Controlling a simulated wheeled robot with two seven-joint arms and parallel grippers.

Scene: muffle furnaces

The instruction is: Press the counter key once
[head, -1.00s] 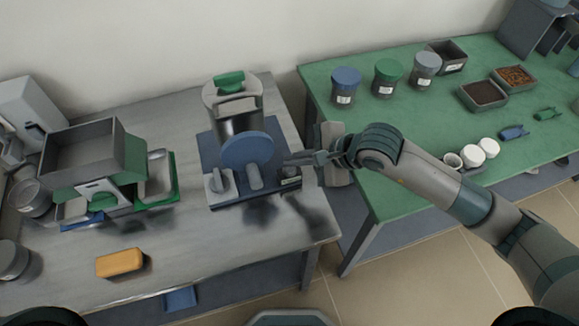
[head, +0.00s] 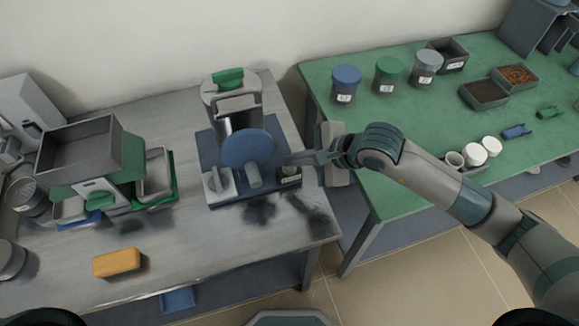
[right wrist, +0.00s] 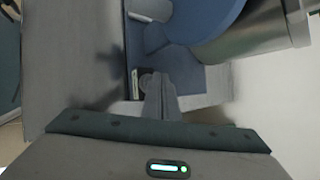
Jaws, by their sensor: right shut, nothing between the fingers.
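The counter (head: 290,178) is a small dark box with a pale greenish display on its front. It stands at the right front corner of the blue base of a machine with a big blue disc (head: 248,149). My right gripper (head: 291,160) is shut and empty, its fingertips at the top of the counter. In the right wrist view, the shut fingertips (right wrist: 158,86) are over or beside a round grey key on the dark counter (right wrist: 136,84). The fingers partly hide the key, so I cannot tell whether they touch it. My left gripper is not in view.
Jars (head: 346,84) stand on the green table.

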